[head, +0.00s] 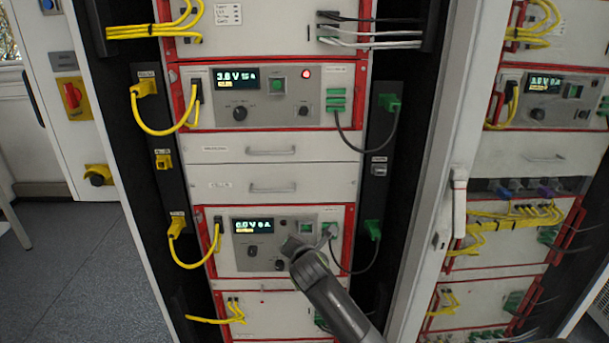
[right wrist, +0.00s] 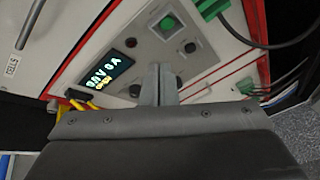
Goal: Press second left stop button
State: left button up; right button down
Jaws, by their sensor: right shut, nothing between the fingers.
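The left rack holds cycler units with red-edged grey panels. The lower unit (head: 230,263) has a lit display (head: 253,226), a small dark round control (head: 283,223) and a green square button (head: 307,227). My right gripper (head: 290,244) is in front of this panel and hides part of it. Contact with the panel cannot be told. I cannot tell which control is the stop button. My left gripper is out of view.
The upper unit (head: 265,112) has a lit display, a green button (head: 278,85) and a glowing red lamp (head: 306,73). Yellow cables (head: 160,131) loop at the left and dark cables (head: 362,157) at the right. A second rack stands behind a pale frame post (head: 437,190). Floor shows at left.

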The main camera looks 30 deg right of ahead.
jog(key=s+r+n+t+h+p, duration=0.1)
jog(key=s+r+n, duration=0.1)
jog(key=r, duration=1.4)
jog(key=s+a+r+n+t+h+p, duration=0.1)
jog(key=r+n, duration=0.3)
jog(key=r, duration=1.2)
jog(key=shift+s+a+n+t+h+p, duration=0.2)
jog(key=shift+s+n+t+h+p, duration=0.1)
jog(key=shift+s+t+h+p, duration=0.5)
jog(key=p, duration=0.4)
send_near(304, 111)
jog(key=x, duration=0.5)
jog(key=shift+d+r, duration=0.1)
jog(key=shift+r, duration=0.05)
jog(key=shift+p+x, duration=0.5)
jog(key=shift+x, duration=0.4)
